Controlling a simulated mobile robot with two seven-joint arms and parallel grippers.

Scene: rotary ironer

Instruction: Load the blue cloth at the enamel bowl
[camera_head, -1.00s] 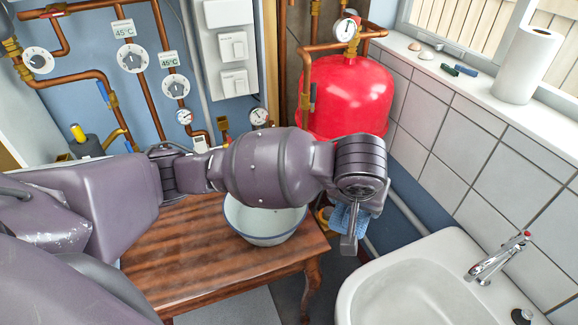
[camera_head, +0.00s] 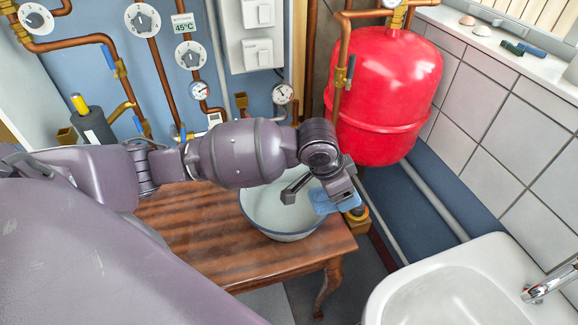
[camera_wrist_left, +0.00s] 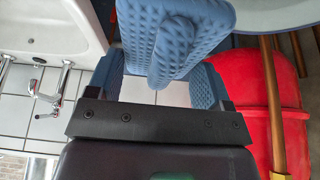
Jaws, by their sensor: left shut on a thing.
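The blue waffle cloth (camera_head: 324,202) hangs at my left gripper (camera_head: 335,188), at the right rim of the enamel bowl (camera_head: 286,228). The white bowl with a blue-grey rim stands on a wooden table, partly hidden by my left arm. I cannot tell whether the cloth touches the rim or is above it. In the left wrist view the cloth (camera_wrist_left: 180,35) fills the space ahead of the gripper, and the jaw is shut on it. Part of the pale bowl (camera_wrist_left: 275,15) shows at the top right there. My right gripper is not in view.
The wooden table (camera_head: 215,250) has bare room left of the bowl. A red tank (camera_head: 385,95) stands behind, close to the gripper. A white sink (camera_head: 445,290) is at the lower right. Copper pipes and gauges (camera_head: 199,90) line the back wall.

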